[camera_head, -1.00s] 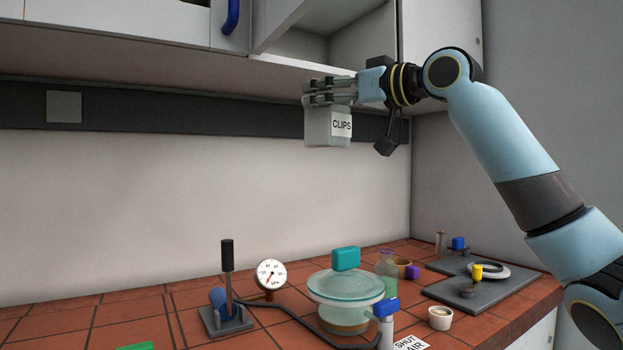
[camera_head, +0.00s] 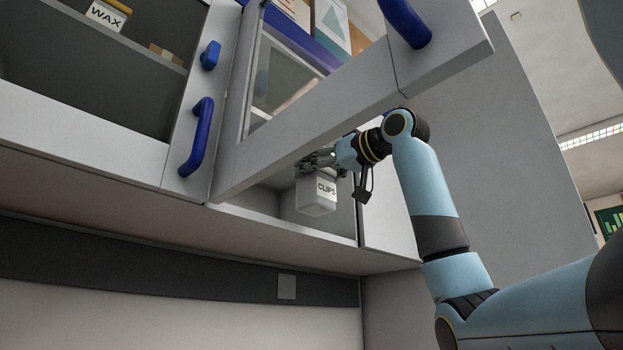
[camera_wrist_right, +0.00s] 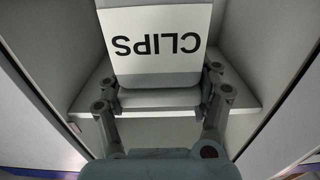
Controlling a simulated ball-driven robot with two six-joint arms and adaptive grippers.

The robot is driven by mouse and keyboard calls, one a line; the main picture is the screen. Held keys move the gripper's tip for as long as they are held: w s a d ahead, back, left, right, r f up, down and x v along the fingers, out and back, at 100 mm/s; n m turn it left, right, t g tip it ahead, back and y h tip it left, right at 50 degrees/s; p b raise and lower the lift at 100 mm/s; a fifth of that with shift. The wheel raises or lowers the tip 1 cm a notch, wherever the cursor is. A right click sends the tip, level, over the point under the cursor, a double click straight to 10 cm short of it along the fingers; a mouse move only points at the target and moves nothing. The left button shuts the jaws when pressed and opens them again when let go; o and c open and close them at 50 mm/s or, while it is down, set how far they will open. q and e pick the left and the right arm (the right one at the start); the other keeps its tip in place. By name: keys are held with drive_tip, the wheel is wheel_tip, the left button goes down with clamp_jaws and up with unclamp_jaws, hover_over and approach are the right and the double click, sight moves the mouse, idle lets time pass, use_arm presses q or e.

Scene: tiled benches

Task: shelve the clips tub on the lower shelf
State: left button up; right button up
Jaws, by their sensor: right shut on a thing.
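The clips tub (camera_head: 316,200) is pale grey with a white label reading CLIPS. My right gripper (camera_head: 318,162) is shut on its upper part and holds it upright at the open bay of the wall cabinet. In the right wrist view the tub (camera_wrist_right: 156,66) fills the top middle, between the fingers (camera_wrist_right: 160,98). Pale cabinet walls stand on both sides there, with a shelf board (camera_wrist_right: 244,104) around the tub. The lower shelf (camera_head: 262,200) shows partly in the head view. I cannot tell whether the tub touches it. My left gripper is out of view.
A raised framed door (camera_head: 310,133) with a blue handle (camera_head: 405,22) hangs just above the gripper. A closed cabinet to the left has a blue handle (camera_head: 197,137) and a wax tub (camera_head: 106,15) behind its glass. A side panel (camera_head: 388,222) bounds the bay on the right.

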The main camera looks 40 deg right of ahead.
drive_tip(key=shift+w, duration=0.1)
drive_tip(key=shift+p, duration=0.3)
drive_tip(key=w+p, duration=0.2)
drive_tip(key=shift+w+a+r, duration=0.1)
drive_tip(key=shift+w+a, duration=0.05)
drive_tip(key=shift+w, duration=0.2)
drive_tip(key=shift+w+p, duration=0.3)
drive_tip(key=shift+w, duration=0.05)
use_arm(q)
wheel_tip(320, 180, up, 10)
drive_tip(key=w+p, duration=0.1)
drive_tip(key=p, duration=0.6)
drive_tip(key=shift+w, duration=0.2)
use_arm(e)
drive_tip(key=w, duration=0.5)
drive_tip(key=w+f, duration=0.1)
drive_tip(key=w, duration=0.2)
drive_tip(key=shift+w+a, duration=0.35)
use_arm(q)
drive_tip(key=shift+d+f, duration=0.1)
use_arm(e)
drive_tip(key=shift+f, duration=0.3)
